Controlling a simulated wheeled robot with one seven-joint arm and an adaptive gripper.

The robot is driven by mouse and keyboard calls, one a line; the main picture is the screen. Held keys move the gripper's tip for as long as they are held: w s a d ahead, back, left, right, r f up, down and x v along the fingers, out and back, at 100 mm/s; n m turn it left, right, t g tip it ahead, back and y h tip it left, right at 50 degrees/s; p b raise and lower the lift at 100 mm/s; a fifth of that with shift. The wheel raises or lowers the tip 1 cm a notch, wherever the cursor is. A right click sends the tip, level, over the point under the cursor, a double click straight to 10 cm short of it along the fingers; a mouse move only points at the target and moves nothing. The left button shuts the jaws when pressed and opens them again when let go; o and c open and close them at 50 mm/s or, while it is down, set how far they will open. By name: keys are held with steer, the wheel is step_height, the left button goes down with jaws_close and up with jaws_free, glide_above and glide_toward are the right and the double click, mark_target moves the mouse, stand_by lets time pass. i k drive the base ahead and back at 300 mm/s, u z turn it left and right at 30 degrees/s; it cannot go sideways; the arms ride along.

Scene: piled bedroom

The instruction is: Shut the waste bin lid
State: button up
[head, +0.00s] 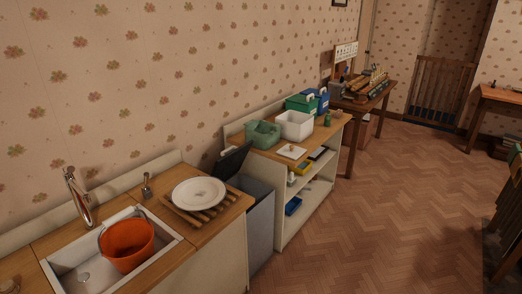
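The waste bin (262,222) is a tall grey box in the head view. It stands between the sink counter and the open shelf unit. Its dark lid (233,161) is raised and tilts back toward the wall. Part of the bin is hidden behind the counter. My gripper is not in the head view.
A white plate (199,193) on a wooden rack sits at the counter's edge beside the bin. An orange bucket (127,243) stands in the sink (72,277). The shelf unit (283,232) holds boxes on top. The parquet floor (390,215) in front is clear.

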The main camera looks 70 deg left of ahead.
mark_target(226, 166)
steer(key=i, duration=0.4)
steer(key=u, duration=2.3)
steer(key=k, duration=0.4)
steer(key=u, duration=0.75)
steer(key=i, duration=0.7)
